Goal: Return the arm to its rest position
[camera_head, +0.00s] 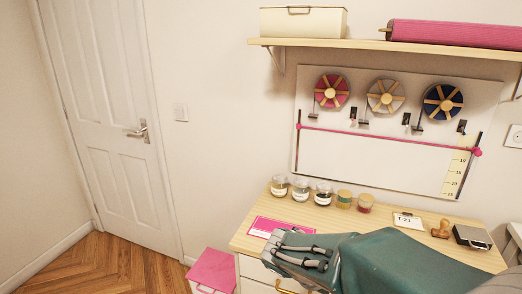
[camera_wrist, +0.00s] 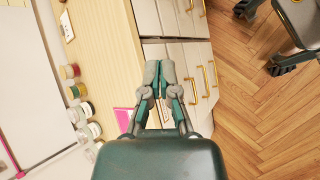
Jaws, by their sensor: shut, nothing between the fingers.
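My gripper (camera_wrist: 159,72) shows in the wrist view, pointing up the picture from my green wrist housing. Its two grey-tipped fingers are together with nothing between them. In that view it is over the front edge of the wooden worktop (camera_wrist: 107,28) and the white drawers (camera_wrist: 188,52); its height above them is hard to judge. In the head view, green and grey parts of my own body cover the lower right, in front of the worktop (camera_head: 247,240).
Several jars (camera_head: 301,189) stand at the worktop's back, near a pink card (camera_head: 265,226), a clipboard (camera_head: 408,220) and a wooden stamp (camera_head: 441,229). A shelf (camera_head: 400,44) holds a cream box (camera_head: 303,22) and pink roll (camera_head: 455,34). Open floor (camera_head: 110,262) lies left by the door (camera_head: 105,110).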

